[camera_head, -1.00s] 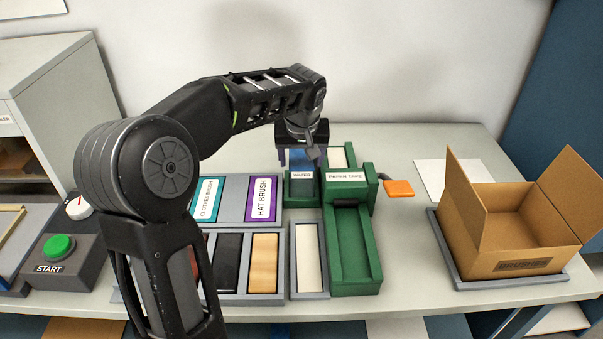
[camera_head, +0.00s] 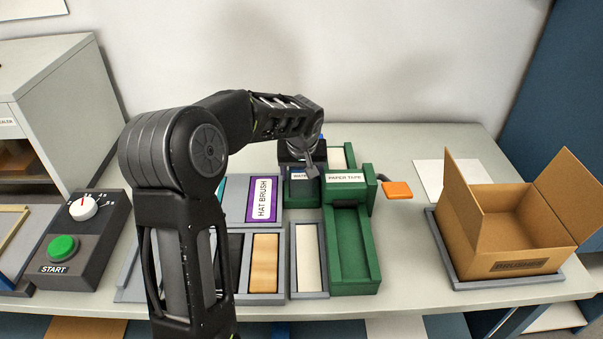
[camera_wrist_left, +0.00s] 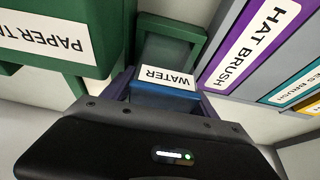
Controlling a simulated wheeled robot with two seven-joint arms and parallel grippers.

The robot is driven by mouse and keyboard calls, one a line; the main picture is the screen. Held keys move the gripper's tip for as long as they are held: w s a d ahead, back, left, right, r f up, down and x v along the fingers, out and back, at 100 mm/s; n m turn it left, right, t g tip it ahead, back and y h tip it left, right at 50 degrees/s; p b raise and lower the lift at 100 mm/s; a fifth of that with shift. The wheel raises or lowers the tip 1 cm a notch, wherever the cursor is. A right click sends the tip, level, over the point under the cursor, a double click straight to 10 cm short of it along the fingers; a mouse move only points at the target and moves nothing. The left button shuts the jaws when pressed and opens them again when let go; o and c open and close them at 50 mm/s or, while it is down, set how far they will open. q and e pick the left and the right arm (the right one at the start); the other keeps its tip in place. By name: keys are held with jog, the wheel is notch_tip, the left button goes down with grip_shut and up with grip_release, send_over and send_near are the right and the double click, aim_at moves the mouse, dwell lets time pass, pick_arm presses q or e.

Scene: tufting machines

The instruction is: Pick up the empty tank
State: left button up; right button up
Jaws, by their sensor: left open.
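My left gripper (camera_head: 304,166) is over the green water holder (camera_head: 301,195), which stands beside the paper tape dispenser. In the left wrist view the open jaws sit on either side of a blue tank (camera_wrist_left: 165,98). The jaws are around it; I cannot tell whether they touch it. A white WATER label (camera_wrist_left: 168,78) is just beyond the tank's blue edge. In the head view the gripper hides nearly all of the tank and part of the label. The tank's fill is not visible. My right gripper is not in view.
A hat brush slot (camera_head: 262,200) is close on the left. An open cardboard box (camera_head: 515,225) stands at the right. A START button panel (camera_head: 75,245) is at the left.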

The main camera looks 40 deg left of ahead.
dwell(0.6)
pick_arm(q)
jog(key=c, duration=1.2)
jog(key=shift+r, duration=0.1)
notch_tip(320, 180, up, 10)
jog(key=shift+f+b, duration=0.1)
jog(key=shift+b, duration=0.35)
